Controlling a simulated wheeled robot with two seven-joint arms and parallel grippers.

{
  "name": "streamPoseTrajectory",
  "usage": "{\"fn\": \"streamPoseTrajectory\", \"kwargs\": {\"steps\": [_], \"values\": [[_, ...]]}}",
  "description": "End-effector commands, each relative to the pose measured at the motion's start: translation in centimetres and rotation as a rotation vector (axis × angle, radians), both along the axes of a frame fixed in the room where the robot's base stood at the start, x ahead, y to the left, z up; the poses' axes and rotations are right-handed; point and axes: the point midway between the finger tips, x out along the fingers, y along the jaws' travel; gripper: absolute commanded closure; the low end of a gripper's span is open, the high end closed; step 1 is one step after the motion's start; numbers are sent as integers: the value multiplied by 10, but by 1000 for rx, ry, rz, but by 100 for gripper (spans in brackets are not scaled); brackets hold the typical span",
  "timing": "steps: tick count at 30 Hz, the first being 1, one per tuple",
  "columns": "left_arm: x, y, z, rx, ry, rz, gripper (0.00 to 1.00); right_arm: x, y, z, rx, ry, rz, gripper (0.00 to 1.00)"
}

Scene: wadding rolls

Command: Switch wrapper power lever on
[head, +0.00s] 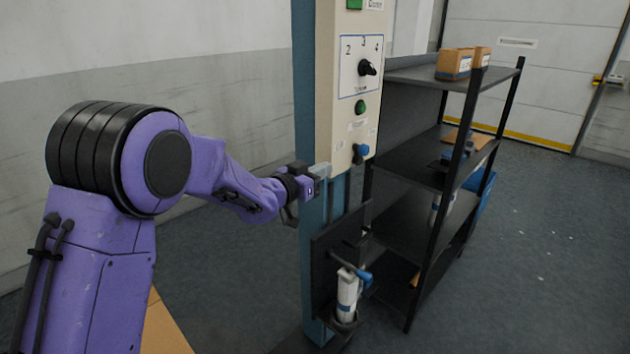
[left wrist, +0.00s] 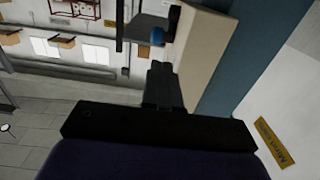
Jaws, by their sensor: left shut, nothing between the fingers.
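A small lever with a blue end (head: 362,150) sits low on the front of the cream control panel (head: 341,130), below a green button. My right gripper is not in view.
The panel is on a blue column (head: 312,240). A dial (head: 367,68) and a green button (head: 360,107) are above the lever. A bracket with a white cartridge (head: 347,290) is below. A black shelf (head: 410,225) with boxes (head: 454,64) stands close at the right.

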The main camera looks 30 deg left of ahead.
Motion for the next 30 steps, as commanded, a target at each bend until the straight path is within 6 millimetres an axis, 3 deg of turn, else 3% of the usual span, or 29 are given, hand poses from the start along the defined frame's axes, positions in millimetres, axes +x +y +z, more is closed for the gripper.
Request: {"fn": "streamPoseTrajectory", "kwargs": {"steps": [6, 14, 19, 22, 30], "values": [[-17, 7, 0, -2, -2, 2, 100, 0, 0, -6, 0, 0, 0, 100], [-18, 8, 0, -1, 0, 4, 100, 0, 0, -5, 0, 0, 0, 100], [-17, 2, -25, 84, 41, -4, 100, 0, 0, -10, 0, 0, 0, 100], [-17, 3, -39, 357, -4, -10, 100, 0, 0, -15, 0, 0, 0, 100], [-18, 5, -12, 1172, -340, -18, 100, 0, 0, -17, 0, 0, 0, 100]]}}
